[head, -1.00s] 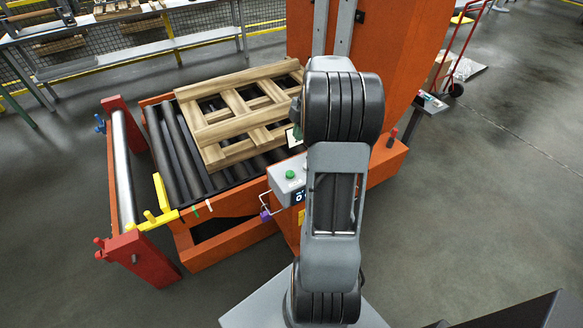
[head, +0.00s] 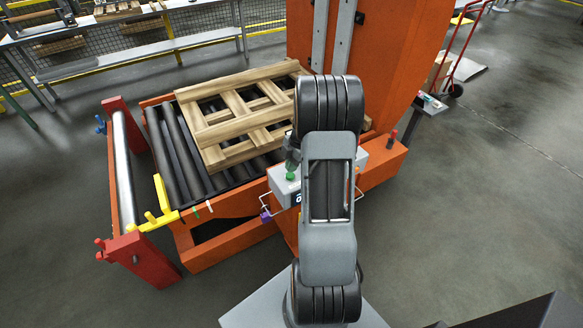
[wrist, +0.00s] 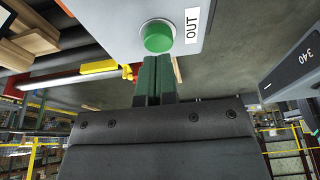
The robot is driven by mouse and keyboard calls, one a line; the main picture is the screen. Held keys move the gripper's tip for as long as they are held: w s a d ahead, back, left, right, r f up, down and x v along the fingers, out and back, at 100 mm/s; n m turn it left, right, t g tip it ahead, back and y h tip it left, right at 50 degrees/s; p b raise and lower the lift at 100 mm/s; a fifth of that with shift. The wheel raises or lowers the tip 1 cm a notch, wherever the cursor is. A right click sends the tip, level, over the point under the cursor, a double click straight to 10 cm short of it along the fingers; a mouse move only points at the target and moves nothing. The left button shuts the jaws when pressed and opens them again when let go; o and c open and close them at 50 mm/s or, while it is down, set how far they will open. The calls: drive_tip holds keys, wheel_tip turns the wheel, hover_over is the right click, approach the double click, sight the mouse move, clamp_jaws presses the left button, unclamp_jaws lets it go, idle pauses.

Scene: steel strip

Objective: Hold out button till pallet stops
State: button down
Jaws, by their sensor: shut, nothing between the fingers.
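The green OUT button (wrist: 157,38) sits on a grey control box, with a white OUT label beside it in the wrist view. It also shows in the head view (head: 290,176). My gripper (wrist: 155,62) is shut and empty, its green fingertips close to the button's edge. I cannot tell whether they touch it. In the head view my gripper (head: 291,162) is just above the button, partly hidden by my arm. The wooden pallet (head: 228,142) lies on the dark rollers (head: 172,150), its right part hidden behind my arm.
An orange machine column (head: 405,50) stands behind the box. A red-ended frame with a silver roller (head: 125,165) and a yellow stop (head: 160,205) are at the left end of the conveyor. A thin wire guard (head: 265,207) juts from the box. Open floor lies at right.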

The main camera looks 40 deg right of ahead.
sight(291, 175)
drive_tip(key=shift+f, duration=0.7)
drive_tip(key=shift+f, duration=0.1)
wheel_tip(291, 175, down, 2)
drive_tip(key=b, duration=0.2)
drive_tip(key=shift+f+b, duration=0.1)
drive_tip(key=shift+b, duration=0.3)
drive_tip(key=shift+s+a, duration=0.1)
drive_tip(key=shift+s, duration=0.05)
drive_tip(key=shift+f, duration=0.1)
idle(1.1)
idle(2.5)
drive_tip(key=shift+r, duration=0.55)
drive_tip(key=a+p+v, duration=0.1)
drive_tip(key=v, duration=1.2)
drive_tip(key=shift+r, duration=0.4)
